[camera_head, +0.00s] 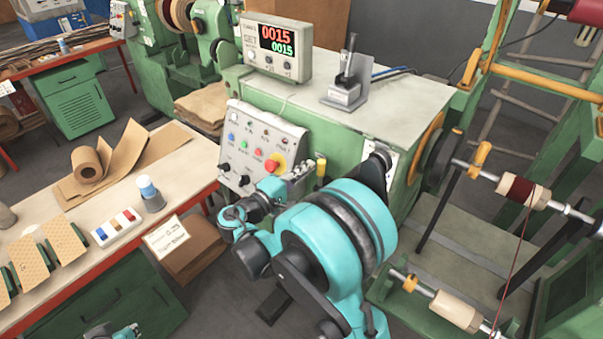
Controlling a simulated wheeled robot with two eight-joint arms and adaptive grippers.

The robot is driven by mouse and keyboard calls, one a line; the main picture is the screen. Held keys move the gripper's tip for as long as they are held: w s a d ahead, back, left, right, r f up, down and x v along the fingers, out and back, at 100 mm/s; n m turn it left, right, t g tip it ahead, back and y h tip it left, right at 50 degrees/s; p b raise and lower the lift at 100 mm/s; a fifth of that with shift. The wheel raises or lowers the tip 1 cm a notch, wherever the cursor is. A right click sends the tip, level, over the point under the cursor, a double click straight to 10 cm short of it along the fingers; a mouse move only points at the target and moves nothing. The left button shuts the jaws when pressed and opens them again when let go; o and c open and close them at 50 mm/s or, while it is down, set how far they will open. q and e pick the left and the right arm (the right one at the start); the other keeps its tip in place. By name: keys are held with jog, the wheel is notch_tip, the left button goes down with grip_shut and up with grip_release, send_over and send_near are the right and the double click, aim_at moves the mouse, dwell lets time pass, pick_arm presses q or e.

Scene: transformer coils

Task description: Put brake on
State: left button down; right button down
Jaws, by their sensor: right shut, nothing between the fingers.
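My right gripper (301,172) is shut and empty at the lower right edge of the sloped control panel (262,133). Its fingertips are close to a small lever with a yellow grip (321,166); I cannot tell whether they touch it. The panel has a red emergency button on a yellow base (273,166), coloured lamps and black knobs. A black upright lever in a grey housing (346,77) stands on top of the green machine (318,113). No label shows which control is the brake.
A counter box (277,48) with red and green digits stands on the machine. A workbench (180,172) at left holds brown paper, a marker-like bottle and a white switch strip. Spindles with bobbins (522,191) and a green frame are at right.

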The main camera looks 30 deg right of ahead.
aim_at(322, 177)
jog(key=shift+s, duration=0.1)
dwell(0.3)
jog(key=shift+s+d+r+m, duration=0.1)
jog(key=shift+s+m, duration=0.05)
jog(key=shift+m, duration=0.25)
jog(key=shift+s, duration=0.15)
jog(key=shift+s+d+r+m, duration=0.1)
jog(key=shift+s+d+m, duration=0.2)
jog(key=shift+s+m, duration=0.55)
jog(key=s+m, duration=0.1)
jog(key=m, duration=0.1)
jog(key=s+d+m, duration=0.1)
jog(key=m, duration=0.1)
jog(key=shift+s+f, duration=0.15)
jog(key=shift+f, duration=0.05)
jog(key=shift+s+d+f+m+y+b, duration=0.1)
jog(key=shift+s+d+f+m+b, duration=0.25)
jog(key=shift+s+m, duration=0.3)
jog(key=shift+s+d+f+m+y+b, duration=0.1)
jog(key=shift+s+d+f+m+b, duration=0.1)
jog(key=shift+s+f+m+b, duration=0.45)
jog(key=shift+s+d+f+m+y+b, duration=0.2)
jog(key=shift+s+m, duration=0.3)
jog(key=shift+m, duration=0.35)
